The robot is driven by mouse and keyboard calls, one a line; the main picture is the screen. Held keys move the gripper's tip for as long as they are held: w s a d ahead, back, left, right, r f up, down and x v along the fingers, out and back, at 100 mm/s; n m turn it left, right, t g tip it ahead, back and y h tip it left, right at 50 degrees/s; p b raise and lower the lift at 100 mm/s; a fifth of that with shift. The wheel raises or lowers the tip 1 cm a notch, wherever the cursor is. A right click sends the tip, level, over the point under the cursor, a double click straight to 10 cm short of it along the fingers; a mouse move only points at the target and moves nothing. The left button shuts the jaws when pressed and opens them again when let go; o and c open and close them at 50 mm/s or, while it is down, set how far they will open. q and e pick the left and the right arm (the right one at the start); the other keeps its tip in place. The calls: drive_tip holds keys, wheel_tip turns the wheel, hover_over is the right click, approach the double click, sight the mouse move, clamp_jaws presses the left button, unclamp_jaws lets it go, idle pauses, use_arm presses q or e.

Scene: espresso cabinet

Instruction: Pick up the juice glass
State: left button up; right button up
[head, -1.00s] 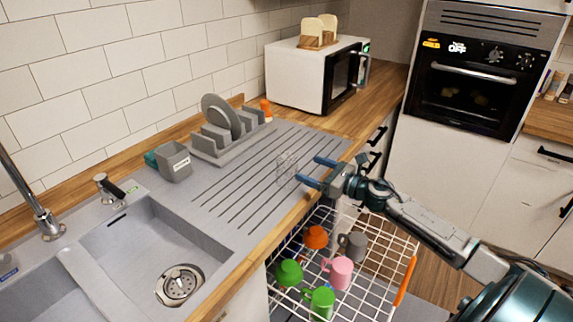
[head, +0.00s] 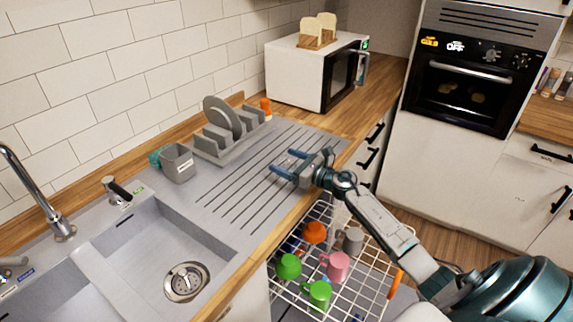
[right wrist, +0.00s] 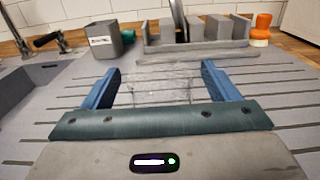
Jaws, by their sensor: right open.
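The juice glass (right wrist: 160,88) is clear and hard to make out. In the right wrist view it stands on the ribbed drainboard between the two blue fingers of my right gripper (right wrist: 158,76). In the head view my right gripper (head: 282,160) reaches over the drainboard, low and level, with its fingers apart. The glass is barely visible there, among the fingers. A small gap seems to show between the glass and each finger; contact cannot be told. My left gripper is not in view.
Behind the glass stand a grey dish rack (head: 232,148) with plates and a grey container (head: 178,163). The sink (head: 150,250) is to the left. Below the counter edge, an open dishwasher rack (head: 375,275) holds several cups. A microwave (head: 300,75) stands at the back.

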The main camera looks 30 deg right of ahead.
drive_tip(key=shift+w+f, duration=0.1)
drive_tip(key=shift+w, duration=0.05)
drive_tip(key=c, duration=1.2)
drive_tip(key=shift+r, duration=0.2)
